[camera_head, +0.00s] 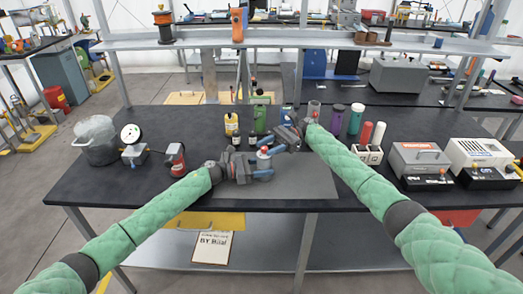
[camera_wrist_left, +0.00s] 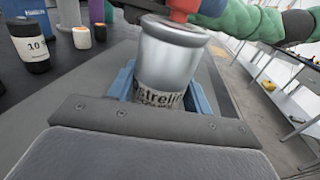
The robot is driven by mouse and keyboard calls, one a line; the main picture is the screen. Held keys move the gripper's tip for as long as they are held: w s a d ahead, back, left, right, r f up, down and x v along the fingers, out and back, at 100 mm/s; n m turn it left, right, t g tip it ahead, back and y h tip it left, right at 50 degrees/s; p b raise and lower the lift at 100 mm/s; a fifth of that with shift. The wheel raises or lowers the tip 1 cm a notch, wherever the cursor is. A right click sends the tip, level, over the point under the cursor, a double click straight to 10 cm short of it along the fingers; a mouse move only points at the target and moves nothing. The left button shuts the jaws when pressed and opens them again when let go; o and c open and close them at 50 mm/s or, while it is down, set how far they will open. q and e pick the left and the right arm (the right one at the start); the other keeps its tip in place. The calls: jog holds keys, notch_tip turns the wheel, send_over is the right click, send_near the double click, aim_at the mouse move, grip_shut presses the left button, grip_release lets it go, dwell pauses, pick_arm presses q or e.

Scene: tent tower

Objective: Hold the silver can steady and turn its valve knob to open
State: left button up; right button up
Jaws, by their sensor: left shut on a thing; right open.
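The silver can (camera_head: 263,162) stands roughly upright over the grey mat, small in the head view. It is large in the left wrist view (camera_wrist_left: 167,58), with dark lettering low on its side. My left gripper (camera_head: 262,173) is shut around the can's body, with a blue finger on each side. The red valve knob (camera_head: 264,149) is on top of the can; only its lower part shows in the left wrist view (camera_wrist_left: 182,6). My right gripper (camera_head: 271,146) is open, its blue fingertips at the knob. Whether they touch it is unclear.
A white block with cups (camera_head: 368,154) and grey boxes (camera_head: 417,157) are right. The front mat (camera_head: 305,185) is clear.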

jog(key=v, duration=0.8)
jog(key=shift+w+d, duration=0.1)
jog(key=shift+d, duration=0.05)
pick_arm(q)
jog(key=o, duration=1.4)
jog(key=shift+a, duration=0.15)
